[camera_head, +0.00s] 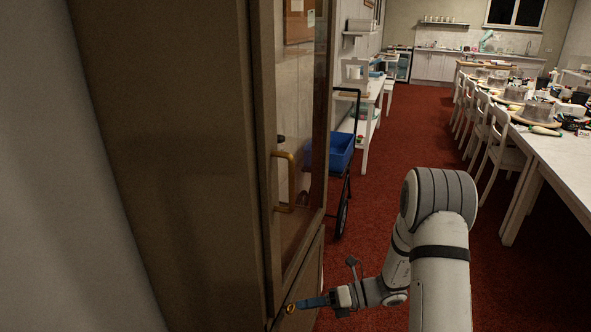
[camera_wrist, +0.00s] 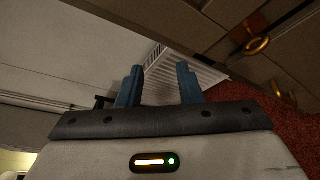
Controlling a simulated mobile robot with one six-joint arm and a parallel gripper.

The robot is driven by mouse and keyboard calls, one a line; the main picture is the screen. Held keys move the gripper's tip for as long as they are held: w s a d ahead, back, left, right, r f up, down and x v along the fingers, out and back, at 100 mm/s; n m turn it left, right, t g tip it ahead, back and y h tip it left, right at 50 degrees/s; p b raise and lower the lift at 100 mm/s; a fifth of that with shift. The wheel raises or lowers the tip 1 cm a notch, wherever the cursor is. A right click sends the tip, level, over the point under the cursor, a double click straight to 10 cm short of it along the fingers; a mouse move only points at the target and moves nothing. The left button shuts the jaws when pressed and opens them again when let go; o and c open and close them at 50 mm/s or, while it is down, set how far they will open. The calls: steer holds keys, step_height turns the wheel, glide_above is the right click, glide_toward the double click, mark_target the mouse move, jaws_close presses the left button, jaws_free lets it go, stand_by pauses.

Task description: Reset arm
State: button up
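My gripper (camera_head: 304,302) reaches left from my arm, low in the head view, beside a half-open-looking wooden door with a glass pane (camera_head: 303,130). Its blue fingers point toward the door's lower part, near a small brass ring (camera_head: 290,308); I cannot tell whether they touch it. In the wrist view my gripper (camera_wrist: 160,70) has its two blue fingers apart with nothing between them. A brass handle (camera_head: 284,182) sits higher on the door. Brass fittings (camera_wrist: 257,45) also show at the upper right of the wrist view.
A blue crate (camera_head: 341,151) on a wheeled cart stands just beyond the door. A long white table (camera_head: 570,168) with chairs and cake turntables runs along the right. Red carpet (camera_head: 410,130) lies open between. A white slatted panel (camera_wrist: 200,76) shows behind the fingers.

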steer(key=s+d+r+n+t+h+p, duration=0.1)
steer(key=s+d+r+n+h, duration=0.2)
steer(key=n, duration=0.6)
steer(key=s+d+r+n+t+h+p, duration=0.1)
steer(key=s+d+r+n+h+p, duration=0.1)
steer(key=s+d+r+n+h, duration=0.2)
steer(key=s+d+r+n+t+h+p, duration=0.1)
steer(key=s+d+r+n+h, duration=0.3)
steer(key=s+r+n+h, duration=0.4)
steer(key=s+r+n+p, duration=0.1)
steer(key=s+r+n, duration=0.3)
steer(key=r+n, duration=0.4)
steer(key=shift+d+r+h, duration=0.2)
steer(key=shift+d+h, duration=0.05)
steer(key=shift+h, duration=0.05)
